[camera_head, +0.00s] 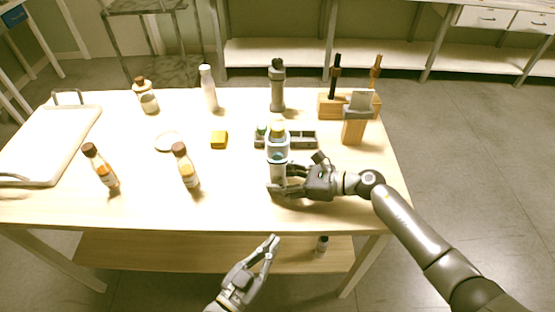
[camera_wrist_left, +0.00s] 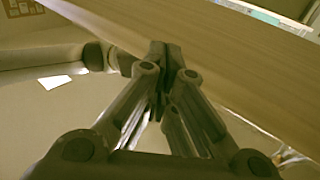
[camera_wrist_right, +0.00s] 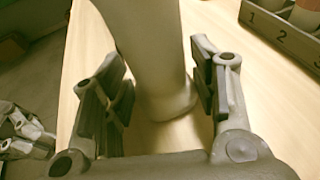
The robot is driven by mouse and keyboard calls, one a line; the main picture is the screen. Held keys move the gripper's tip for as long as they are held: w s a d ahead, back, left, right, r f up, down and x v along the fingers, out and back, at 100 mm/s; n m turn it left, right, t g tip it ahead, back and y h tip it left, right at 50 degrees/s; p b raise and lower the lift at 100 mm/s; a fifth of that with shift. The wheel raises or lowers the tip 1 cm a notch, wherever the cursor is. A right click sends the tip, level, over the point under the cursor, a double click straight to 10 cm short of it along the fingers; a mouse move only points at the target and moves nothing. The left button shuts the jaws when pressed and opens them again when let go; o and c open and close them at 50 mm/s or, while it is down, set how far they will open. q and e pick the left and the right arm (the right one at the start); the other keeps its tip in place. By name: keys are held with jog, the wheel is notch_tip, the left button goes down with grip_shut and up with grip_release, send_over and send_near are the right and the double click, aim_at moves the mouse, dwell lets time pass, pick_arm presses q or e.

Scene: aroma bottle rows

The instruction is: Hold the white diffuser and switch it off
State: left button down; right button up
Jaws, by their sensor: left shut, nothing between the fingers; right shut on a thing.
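The white diffuser (camera_head: 277,172) stands upright near the front right of the table, with a bluish upper part and a yellowish top in the head view. I cannot tell whether it is on. Its pale flared body also shows in the right wrist view (camera_wrist_right: 155,50). My right gripper (camera_head: 284,181) is shut on its lower body, with one finger on each side in the right wrist view (camera_wrist_right: 165,95). My left gripper (camera_head: 271,243) is shut and empty, in front of the table's front edge and apart from the diffuser. Its fingertips meet in the left wrist view (camera_wrist_left: 164,55). The switch is not visible.
A numbered rack (camera_head: 303,140) stands just behind the diffuser. A grey cylinder (camera_head: 277,92) and wooden holder (camera_head: 328,107) stand behind. The front middle is clear.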

aim_at(277, 157)
pick_arm(q)
notch_tip(277, 157, up, 18)
jog(key=m+t+h, duration=0.3)
jog(key=h, duration=0.1)
jog(key=w, duration=0.9)
jog(key=shift+d+r, duration=0.25)
jog(key=shift+d, duration=0.2)
dwell(0.4)
jog(key=shift+w, duration=0.4)
jog(key=shift+s, duration=0.45)
jog(key=shift+s, duration=0.1)
